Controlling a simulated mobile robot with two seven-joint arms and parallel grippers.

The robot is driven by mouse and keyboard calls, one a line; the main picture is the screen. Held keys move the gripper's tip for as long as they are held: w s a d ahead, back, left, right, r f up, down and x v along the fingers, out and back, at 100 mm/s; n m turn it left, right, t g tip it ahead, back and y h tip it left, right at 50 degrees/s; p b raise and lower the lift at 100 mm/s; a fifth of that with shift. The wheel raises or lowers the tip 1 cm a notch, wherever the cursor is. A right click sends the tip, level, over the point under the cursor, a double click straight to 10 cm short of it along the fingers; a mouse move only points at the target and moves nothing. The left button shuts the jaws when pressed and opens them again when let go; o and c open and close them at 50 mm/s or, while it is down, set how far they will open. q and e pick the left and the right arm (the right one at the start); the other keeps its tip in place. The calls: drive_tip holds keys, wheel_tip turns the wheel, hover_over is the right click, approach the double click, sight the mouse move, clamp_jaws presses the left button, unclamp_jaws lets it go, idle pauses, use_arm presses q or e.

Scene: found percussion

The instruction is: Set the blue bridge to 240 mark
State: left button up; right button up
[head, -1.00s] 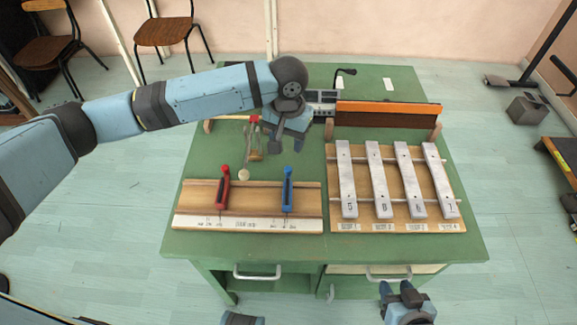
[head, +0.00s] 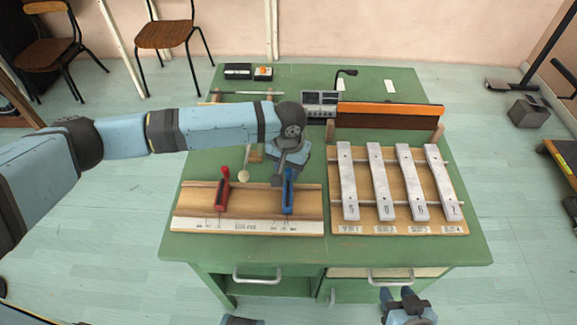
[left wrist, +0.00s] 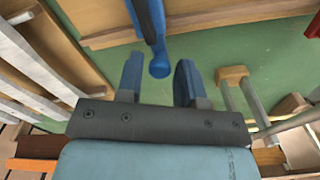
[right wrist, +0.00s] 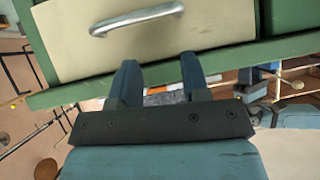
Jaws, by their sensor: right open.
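The blue bridge (head: 287,194) stands upright on the wooden board (head: 250,204), towards its right side. A white scale strip (head: 246,226) with marks too small to read runs along the board's front edge. The red bridge (head: 221,190) stands on the same board to the left. My left gripper (head: 284,180) is over the blue bridge from behind. In the left wrist view the blue bridge (left wrist: 155,45) shows just beyond and between the open fingers (left wrist: 157,80). My right gripper (head: 402,296) is open and empty in front of the table, near a drawer.
Metal bars (head: 376,180) lie on a wooden frame to the right of the board. A round-headed beater (head: 243,176) is behind the board. An orange-topped panel (head: 390,110) and a grey device (head: 319,103) stand at the back. A drawer handle (right wrist: 137,19) is close to my right gripper.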

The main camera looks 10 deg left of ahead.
use_arm(q)
clamp_jaws()
drive_tip(key=shift+a+r+p, duration=0.15)
drive_tip(key=shift+a+p, duration=0.1)
drive_tip(key=shift+p, duration=0.2)
drive_tip(key=shift+s+a+r+p, duration=0.1)
drive_tip(key=shift+s+a+p, duration=0.1)
drive_tip(key=shift+a+p, duration=0.8)
drive_tip(key=shift+s+a+p, duration=0.1)
drive_tip(key=shift+a+p, duration=0.1)
drive_tip(key=shift+p, duration=0.2)
drive_tip(key=shift+a+f, duration=0.15)
drive_tip(key=shift+f, duration=0.1)
drive_tip(key=shift+o, duration=1.6)
unclamp_jaws()
use_arm(e)
drive_tip(key=shift+s+d+r, duration=0.1)
drive_tip(key=shift+d+r, duration=0.15)
drive_tip(key=shift+r, duration=0.75)
use_arm(q)
drive_tip(key=shift+r, duration=0.1)
